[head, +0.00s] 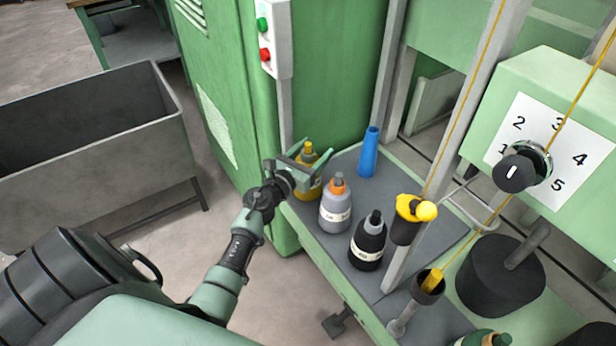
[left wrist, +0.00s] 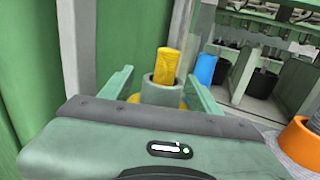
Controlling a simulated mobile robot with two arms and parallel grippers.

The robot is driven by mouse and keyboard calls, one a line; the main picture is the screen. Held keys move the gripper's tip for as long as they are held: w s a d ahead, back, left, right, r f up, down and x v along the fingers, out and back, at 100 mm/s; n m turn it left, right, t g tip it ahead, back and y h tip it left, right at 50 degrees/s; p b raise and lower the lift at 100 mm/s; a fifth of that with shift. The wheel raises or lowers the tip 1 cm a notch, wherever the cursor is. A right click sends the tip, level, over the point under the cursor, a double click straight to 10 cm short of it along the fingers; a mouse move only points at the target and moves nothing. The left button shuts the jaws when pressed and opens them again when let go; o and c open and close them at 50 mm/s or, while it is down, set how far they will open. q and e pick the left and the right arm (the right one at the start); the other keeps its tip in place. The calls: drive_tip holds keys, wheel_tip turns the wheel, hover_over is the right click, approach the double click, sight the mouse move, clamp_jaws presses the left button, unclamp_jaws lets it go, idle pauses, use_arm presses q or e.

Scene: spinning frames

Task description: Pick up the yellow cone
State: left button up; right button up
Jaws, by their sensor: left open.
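The yellow tip shows in the left wrist view (left wrist: 167,65), rising from the grey collar (left wrist: 162,93). My left gripper (head: 315,150) is open, with one finger on each side of the bottle's upper part. In the left wrist view its fingers (left wrist: 160,88) flank the collar with gaps visible; the bottle's lower body is hidden by the gripper. I see no separate free-standing yellow cone on the shelf. My right gripper is out of view.
A blue cone (head: 369,153) stands behind right of the yellow bottle. A grey bottle with orange cap (head: 335,212) and a black bottle (head: 368,247) stand nearer. Yellow-topped black holders (head: 405,228) and a grey post are at right. The green cabinet (head: 235,110) is close at left.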

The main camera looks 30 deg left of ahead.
use_arm(q)
clamp_jaws()
drive_tip(key=shift+r, duration=0.1)
